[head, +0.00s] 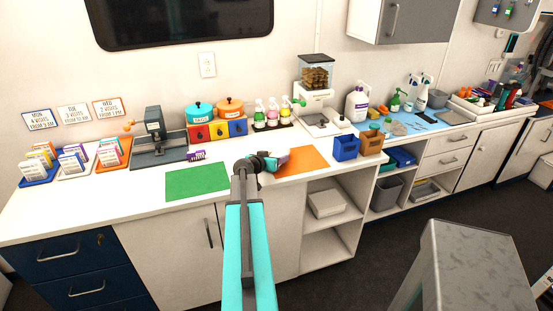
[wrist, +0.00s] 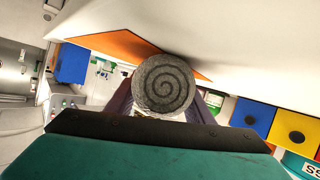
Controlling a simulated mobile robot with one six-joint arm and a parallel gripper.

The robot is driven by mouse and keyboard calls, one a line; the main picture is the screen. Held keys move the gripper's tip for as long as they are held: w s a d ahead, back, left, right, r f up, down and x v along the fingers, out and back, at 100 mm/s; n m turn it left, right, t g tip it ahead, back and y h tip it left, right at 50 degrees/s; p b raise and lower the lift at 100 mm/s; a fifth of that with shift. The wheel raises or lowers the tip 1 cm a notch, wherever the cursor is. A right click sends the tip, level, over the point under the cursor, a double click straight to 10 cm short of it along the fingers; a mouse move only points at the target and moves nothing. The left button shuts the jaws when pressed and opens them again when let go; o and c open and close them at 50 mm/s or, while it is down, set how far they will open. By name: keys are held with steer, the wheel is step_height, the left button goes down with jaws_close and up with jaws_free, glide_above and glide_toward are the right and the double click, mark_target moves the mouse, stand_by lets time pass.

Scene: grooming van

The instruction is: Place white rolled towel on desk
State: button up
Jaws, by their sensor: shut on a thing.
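My gripper (head: 277,160) is over the white desk top (head: 130,205), at the left part of the orange mat (head: 305,160). In the wrist view its dark purple fingers are closed on the rolled towel (wrist: 165,86). The towel's round end, with a grey spiral, faces the wrist camera. In the head view the towel is hidden or too small to make out behind my arm and gripper. The wrist view shows the orange mat (wrist: 118,44) and desk surface close beyond the roll; I cannot tell whether the roll touches them.
A green mat (head: 197,182) lies left of my gripper, with a purple brush (head: 209,156) behind it. Blue (head: 345,147) and brown (head: 370,142) boxes stand to the right. Coloured drawers (head: 217,130) and bottles (head: 272,115) stand behind. The desk's front left is clear.

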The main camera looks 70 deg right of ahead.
steer(key=shift+f, duration=0.15)
steer(key=o, duration=1.2)
steer(key=shift+c, duration=0.2)
steer(key=shift+r, duration=0.2)
steer(key=shift+a+r, duration=0.1)
steer(key=shift+a, duration=0.45)
steer(key=shift+b+v, duration=1.75)
steer(key=shift+v, duration=3.75)
steer(key=shift+r, duration=0.1)
steer(key=shift+r, duration=0.1)
